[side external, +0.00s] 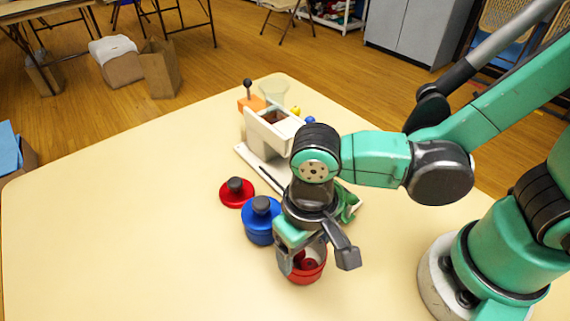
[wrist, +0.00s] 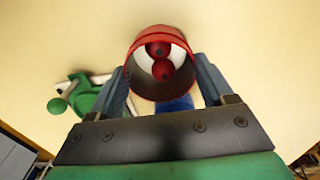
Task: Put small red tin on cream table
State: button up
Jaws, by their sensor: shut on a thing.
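The small red tin (side external: 308,277) is at the near middle of the cream table (side external: 140,225), directly under my gripper (side external: 316,257). It has no lid on, and two red balls (wrist: 160,60) show inside it in the wrist view. My gripper is shut on the tin, with one finger on each side of its wall (wrist: 160,31). The tin looks upright and low. I cannot tell whether its base touches the table.
A blue lidded tin (side external: 259,224) stands close to the left of my gripper. A red lid with a dark knob (side external: 237,191) lies behind it. A white device (side external: 268,132) and a green item (side external: 351,203) are farther back. The table's left and front are clear.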

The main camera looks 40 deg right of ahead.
jog(key=shift+f, duration=0.6)
dwell(0.3)
jog(key=o, duration=0.9)
jog(key=shift+r, duration=0.1)
jog(key=shift+r, duration=3.7)
